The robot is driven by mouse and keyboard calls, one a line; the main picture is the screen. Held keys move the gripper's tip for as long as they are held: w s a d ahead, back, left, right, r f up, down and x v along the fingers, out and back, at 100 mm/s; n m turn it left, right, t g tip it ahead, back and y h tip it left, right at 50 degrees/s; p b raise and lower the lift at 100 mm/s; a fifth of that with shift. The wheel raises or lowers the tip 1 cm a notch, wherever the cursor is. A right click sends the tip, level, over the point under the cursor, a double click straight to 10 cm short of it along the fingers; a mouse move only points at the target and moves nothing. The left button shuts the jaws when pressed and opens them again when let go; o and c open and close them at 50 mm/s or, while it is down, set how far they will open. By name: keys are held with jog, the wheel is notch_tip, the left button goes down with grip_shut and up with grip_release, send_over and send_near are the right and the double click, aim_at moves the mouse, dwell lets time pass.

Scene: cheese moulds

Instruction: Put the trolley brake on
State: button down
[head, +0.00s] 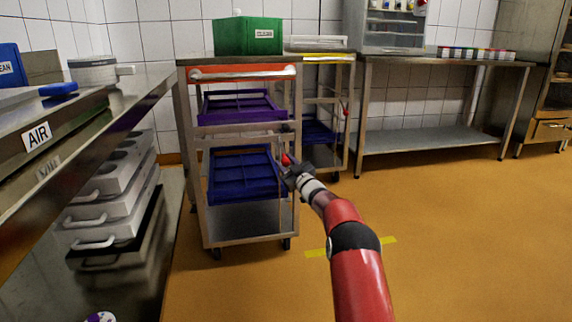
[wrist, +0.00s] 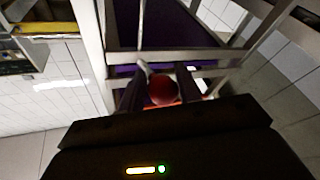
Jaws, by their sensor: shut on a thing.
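The trolley (head: 247,226) is a steel frame on castors with an orange top edge and a pale handle bar (head: 243,74). Its brake lever has a red knob (head: 286,159) at the trolley's right side. The knob (wrist: 162,90) also shows in the wrist view between the two dark fingers. My gripper (head: 290,168) is shut on this knob, and a thin pale rod runs from it towards the trolley frame. The fingers hide part of the knob and lever in the head view.
The trolley carries purple (head: 240,107) and blue (head: 243,175) trays and a green crate (head: 248,36). A second trolley with a yellow edge (head: 322,58) stands close behind at right. A steel bench (head: 62,110) is at left. The orange floor (head: 465,215) at right is clear.

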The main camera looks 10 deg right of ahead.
jog(key=shift+a+f, duration=0.3)
jog(key=shift+a, duration=0.1)
jog(key=c, duration=1.1)
grip_release()
jog(key=shift+w+a, duration=0.1)
jog(key=shift+r, duration=0.1)
jog(key=shift+d, duration=0.2)
jog(key=shift+s+d, duration=0.25)
jog(key=shift+s, duration=0.25)
jog(key=shift+v, duration=3.35)
jog(key=shift+a, duration=0.15)
